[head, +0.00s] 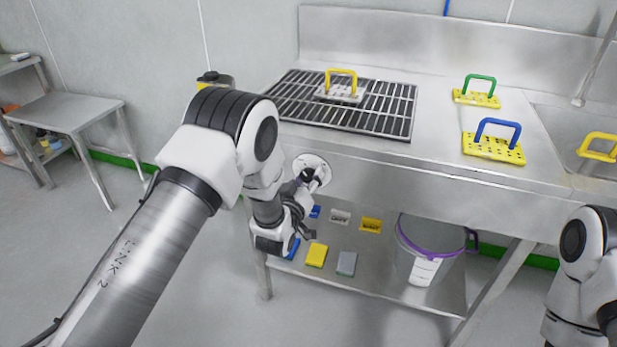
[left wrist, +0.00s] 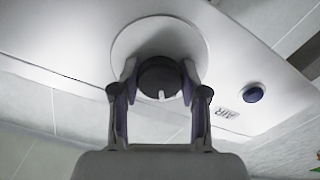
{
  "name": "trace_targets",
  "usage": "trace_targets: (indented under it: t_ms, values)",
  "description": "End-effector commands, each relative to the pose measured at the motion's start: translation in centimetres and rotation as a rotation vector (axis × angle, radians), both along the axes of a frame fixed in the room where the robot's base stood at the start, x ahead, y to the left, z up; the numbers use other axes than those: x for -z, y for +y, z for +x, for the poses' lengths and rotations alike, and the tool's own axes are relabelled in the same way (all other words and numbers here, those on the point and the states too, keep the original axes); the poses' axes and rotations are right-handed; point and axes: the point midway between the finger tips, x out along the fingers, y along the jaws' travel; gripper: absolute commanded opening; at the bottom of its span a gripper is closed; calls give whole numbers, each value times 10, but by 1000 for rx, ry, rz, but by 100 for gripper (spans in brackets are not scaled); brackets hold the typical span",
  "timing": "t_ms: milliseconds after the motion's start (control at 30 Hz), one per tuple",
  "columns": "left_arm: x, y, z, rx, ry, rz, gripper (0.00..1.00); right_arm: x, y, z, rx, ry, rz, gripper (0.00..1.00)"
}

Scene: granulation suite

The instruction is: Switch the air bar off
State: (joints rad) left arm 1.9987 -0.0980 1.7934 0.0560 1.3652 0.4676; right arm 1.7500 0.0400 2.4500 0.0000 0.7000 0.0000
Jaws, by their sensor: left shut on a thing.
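The air bar switch is a round black knob (left wrist: 160,80) with a white index mark, on a pale round plate (left wrist: 190,31) under an AIR label (left wrist: 227,113). In the left wrist view the mark points toward the bottom of the picture. My left gripper (left wrist: 160,85) has one finger on each side of the knob and is shut on it. In the head view my left gripper (head: 308,181) is at the same plate (head: 312,160) on the front of the steel bench, hiding part of the knob. The fingers of my right gripper are out of view; only its arm shows at the right edge.
A dark blue button (left wrist: 254,93) sits beside the label. A bucket (head: 405,262) and several small blocks stand on the lower shelf. A side table (head: 70,108) stands left.

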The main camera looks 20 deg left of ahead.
Motion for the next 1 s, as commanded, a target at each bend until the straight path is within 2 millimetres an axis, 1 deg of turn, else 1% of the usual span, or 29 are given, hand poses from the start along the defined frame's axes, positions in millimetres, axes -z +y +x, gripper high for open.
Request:
trace_targets:
  t_ms: [200,400,900,933,967,1000]
  values:
    - [0,0,0,0,4,-124,10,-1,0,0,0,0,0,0]
    - [0,0,0,0,5,-186,10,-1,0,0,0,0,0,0]
    - [0,0,0,0,6,-206,10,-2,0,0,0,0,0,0]
    - [0,0,0,0,6,-206,55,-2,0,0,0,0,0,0]
    - [0,0,0,0,6,-206,66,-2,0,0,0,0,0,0]
    - [0,0,0,0,6,-206,70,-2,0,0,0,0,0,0]
